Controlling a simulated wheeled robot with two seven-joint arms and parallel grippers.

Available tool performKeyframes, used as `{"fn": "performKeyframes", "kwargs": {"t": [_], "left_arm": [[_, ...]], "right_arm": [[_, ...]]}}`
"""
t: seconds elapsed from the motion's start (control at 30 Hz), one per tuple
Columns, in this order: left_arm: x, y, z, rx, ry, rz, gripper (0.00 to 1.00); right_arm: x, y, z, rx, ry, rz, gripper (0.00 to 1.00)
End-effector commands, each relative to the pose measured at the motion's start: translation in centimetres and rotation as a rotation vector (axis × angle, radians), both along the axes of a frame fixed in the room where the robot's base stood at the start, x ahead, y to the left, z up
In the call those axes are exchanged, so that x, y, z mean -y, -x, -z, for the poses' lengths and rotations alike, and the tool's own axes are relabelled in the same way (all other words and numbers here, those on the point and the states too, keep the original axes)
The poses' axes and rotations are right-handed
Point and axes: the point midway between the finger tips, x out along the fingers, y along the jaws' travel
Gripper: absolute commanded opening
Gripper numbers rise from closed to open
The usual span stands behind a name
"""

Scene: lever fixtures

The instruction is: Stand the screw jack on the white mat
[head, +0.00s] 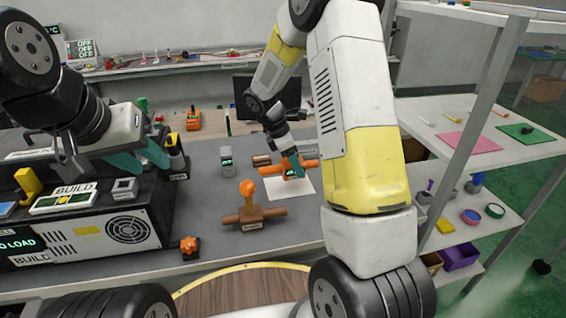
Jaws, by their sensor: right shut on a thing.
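The white mat (304,187) lies on the grey bench right of centre. My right gripper (295,166) reaches down from above the mat, shut on an orange piece with a crosswise bar, which I take to be the screw jack (278,171). The jack is over the mat; whether its base touches the mat is hard to tell at this size. My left gripper (140,158) is at the left, above the black equipment box, its teal fingers apart and nothing visible between them.
A brown fixture with an orange knob (250,210) stands just in front of the mat. A small grey device (227,162) is left of the mat. An orange knob piece (189,246) sits near the front edge. A black box with a fan (125,232) fills the left side.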

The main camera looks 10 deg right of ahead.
Motion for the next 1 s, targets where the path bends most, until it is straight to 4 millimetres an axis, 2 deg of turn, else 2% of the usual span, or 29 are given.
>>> {"fn": "performKeyframes", "kwargs": {"t": [0.33, 0.7, 0.73, 0.8, 0.83, 1.0], "left_arm": [[0.0, 0.0, 0.0, 0.0, 0.0, 0.0, 0.36], [0.0, 0.0, 0.0, 0.0, 0.0, 0.0, 0.36], [0.0, 0.0, 0.0, 0.0, 0.0, 0.0, 0.36], [0.0, 0.0, 0.0, 0.0, 0.0, 0.0, 0.36], [0.0, 0.0, 0.0, 0.0, 0.0, 0.0, 0.36], [0.0, 0.0, 0.0, 0.0, 0.0, 0.0, 0.36]], "right_arm": [[0.0, 0.1, 3.9, -0.001, 0.001, -0.001, 0.01], [0.0, 0.0, 4.3, 0.001, 0.0, 0.0, 0.01], [0.0, 0.0, 4.2, 0.001, 0.0, 0.001, 0.6], [0.0, 0.0, 4.2, 0.001, 0.0, 0.001, 0.74], [0.0, 0.0, 4.2, 0.001, 0.0, 0.0, 0.76], [0.0, 0.0, 4.2, 0.001, 0.0, 0.0, 0.76]]}}
